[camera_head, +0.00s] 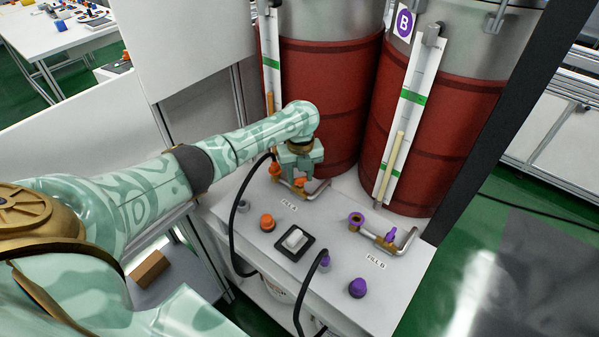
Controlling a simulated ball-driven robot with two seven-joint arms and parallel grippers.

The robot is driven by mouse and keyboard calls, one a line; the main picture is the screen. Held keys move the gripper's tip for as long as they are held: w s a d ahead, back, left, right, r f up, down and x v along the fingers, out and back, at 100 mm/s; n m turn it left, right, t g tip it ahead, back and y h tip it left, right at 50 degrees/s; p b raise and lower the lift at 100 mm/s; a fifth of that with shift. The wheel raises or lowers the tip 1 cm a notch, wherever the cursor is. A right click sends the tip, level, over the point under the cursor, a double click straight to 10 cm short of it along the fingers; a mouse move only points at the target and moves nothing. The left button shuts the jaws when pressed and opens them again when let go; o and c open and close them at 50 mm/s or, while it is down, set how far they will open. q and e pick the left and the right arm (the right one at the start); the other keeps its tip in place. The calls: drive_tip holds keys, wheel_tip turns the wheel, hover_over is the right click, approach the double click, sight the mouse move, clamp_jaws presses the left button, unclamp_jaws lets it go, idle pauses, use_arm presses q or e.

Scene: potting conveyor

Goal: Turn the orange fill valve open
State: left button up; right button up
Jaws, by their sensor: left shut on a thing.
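The orange fill valve (299,185) sits on a bent metal pipe at the back left of the white bench top, by the FILL A label. My left arm reaches in from the left, and my left gripper (299,176) points down at this valve. It is shut on the valve's orange handle, which the fingers and wrist partly hide. The handle's exact angle cannot be told. My right gripper is not in view.
A purple valve (391,237) sits on a similar pipe at the right. Two red-and-steel tanks (320,105) with level gauges stand behind. Orange knob (267,222), white switch (295,239), purple knob (357,287) and black hoses occupy the bench (383,300).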

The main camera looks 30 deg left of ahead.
sight(300, 178)
use_arm(q)
drive_tip(key=m, duration=0.5)
drive_tip(key=shift+m, duration=0.3)
drive_tip(key=m, duration=0.4)
drive_tip(key=shift+f+m, duration=0.1)
drive_tip(key=shift+m, duration=0.6)
drive_tip(key=o, duration=1)
drive_tip(key=shift+r, duration=0.2)
wheel_tip(300, 178, up, 16)
drive_tip(key=p, duration=0.6)
drive_tip(key=shift+p, duration=0.35)
